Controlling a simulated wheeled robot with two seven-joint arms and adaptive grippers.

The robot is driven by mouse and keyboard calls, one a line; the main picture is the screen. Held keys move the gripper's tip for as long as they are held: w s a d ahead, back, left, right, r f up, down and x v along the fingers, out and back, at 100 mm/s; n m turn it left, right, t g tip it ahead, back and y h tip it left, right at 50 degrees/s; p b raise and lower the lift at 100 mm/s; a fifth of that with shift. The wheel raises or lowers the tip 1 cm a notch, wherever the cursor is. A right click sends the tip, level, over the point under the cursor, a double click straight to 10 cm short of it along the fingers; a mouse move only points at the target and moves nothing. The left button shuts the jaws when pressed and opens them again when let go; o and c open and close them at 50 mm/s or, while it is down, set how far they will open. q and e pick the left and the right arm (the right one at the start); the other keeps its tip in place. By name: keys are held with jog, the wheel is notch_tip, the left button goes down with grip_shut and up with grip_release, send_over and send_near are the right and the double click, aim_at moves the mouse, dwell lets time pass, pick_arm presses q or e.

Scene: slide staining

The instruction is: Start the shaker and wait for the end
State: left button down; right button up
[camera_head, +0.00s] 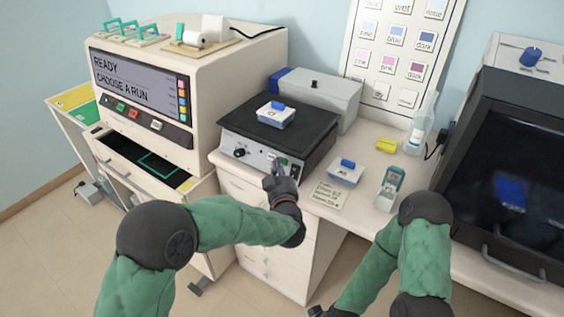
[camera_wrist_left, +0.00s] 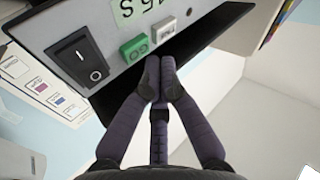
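The shaker has a black top plate (camera_head: 299,133) and a grey front panel with a dark knob (camera_head: 239,153). A white tray with a blue clip (camera_head: 276,117) stands on the plate. In the left wrist view, the panel appears upside down with a black rocker switch (camera_wrist_left: 80,61), a green button (camera_wrist_left: 135,48), a pale grey button (camera_wrist_left: 164,28) and a green label reading "15 S" (camera_wrist_left: 135,10). My left gripper (camera_wrist_left: 160,72) is shut and empty, its fingertips close to the two buttons; I cannot tell whether they touch. My right gripper (camera_head: 322,312) is mostly cut off at the bottom edge.
Left stands a cream machine whose screen (camera_head: 138,86) reads "READY CHOOSE A RUN", with an open drawer (camera_head: 140,163) below.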

pick_arm(q)
jog(key=shift+w+d, duration=0.1)
jog(key=shift+w+d+f, duration=0.15)
jog(key=shift+w, duration=0.05)
